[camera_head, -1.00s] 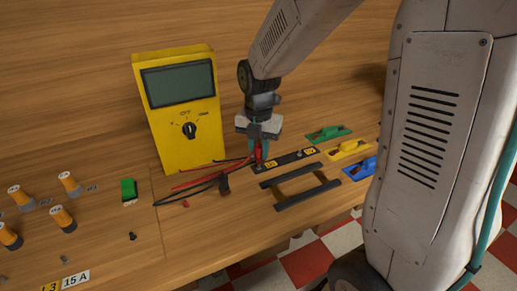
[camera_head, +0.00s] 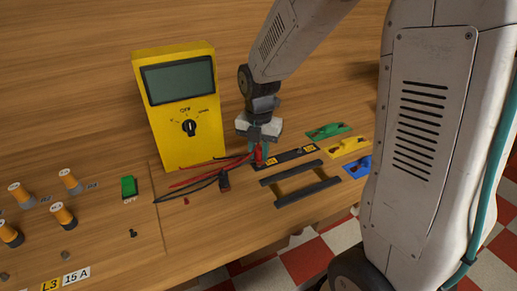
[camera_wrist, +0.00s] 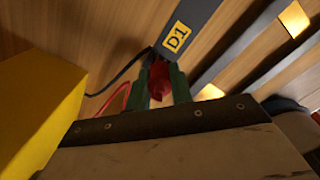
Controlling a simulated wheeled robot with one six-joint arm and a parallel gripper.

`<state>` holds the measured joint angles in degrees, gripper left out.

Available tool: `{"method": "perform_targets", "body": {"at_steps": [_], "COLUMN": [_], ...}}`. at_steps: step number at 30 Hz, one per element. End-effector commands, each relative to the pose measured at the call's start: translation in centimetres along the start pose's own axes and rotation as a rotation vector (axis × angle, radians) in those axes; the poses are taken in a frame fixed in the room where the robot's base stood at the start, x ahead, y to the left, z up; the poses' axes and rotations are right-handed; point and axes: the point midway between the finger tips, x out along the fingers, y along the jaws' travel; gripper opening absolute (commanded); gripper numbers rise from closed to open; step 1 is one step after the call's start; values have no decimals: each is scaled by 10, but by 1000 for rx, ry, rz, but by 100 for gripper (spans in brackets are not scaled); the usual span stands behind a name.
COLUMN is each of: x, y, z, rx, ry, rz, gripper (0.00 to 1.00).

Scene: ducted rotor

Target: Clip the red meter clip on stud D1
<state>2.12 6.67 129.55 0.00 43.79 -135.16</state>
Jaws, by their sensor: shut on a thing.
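My gripper (camera_head: 260,148) is shut on the red meter clip (camera_head: 259,156), pointing down at the left end of a black strip (camera_head: 288,157). In the wrist view the red clip (camera_wrist: 160,78) sits between the teal fingers, just beside the yellow D1 label (camera_wrist: 177,37). Stud D1 itself is hidden behind the clip and fingers, so I cannot tell whether the clip touches it. A red lead runs from the clip toward the yellow meter (camera_head: 180,105). The black meter clip (camera_head: 224,183) lies on the bench to the left.
A black double-bar handle (camera_head: 300,185) lies in front of the strip. Green (camera_head: 328,131), yellow (camera_head: 349,147) and blue (camera_head: 358,167) pieces lie to the right. Orange-and-white posts (camera_head: 70,181) and a green switch (camera_head: 129,186) are at left. Leads cross the bench before the meter.

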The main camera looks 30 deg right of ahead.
Motion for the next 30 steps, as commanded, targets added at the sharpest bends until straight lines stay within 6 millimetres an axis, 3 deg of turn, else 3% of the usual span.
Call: {"method": "perform_targets", "body": {"at_steps": [5, 6, 8, 18, 30], "x": [5, 4, 4, 0, -62], "y": [0, 0, 0, 0, 1], "z": [0, 0, 0, 0, 1], "rx": [0, 0, 0, 0, 0], "ry": [0, 0, 0, -1, -2], "rz": [0, 0, 0, 1, 2], "gripper": [0, 33, 48, 48, 48]}}
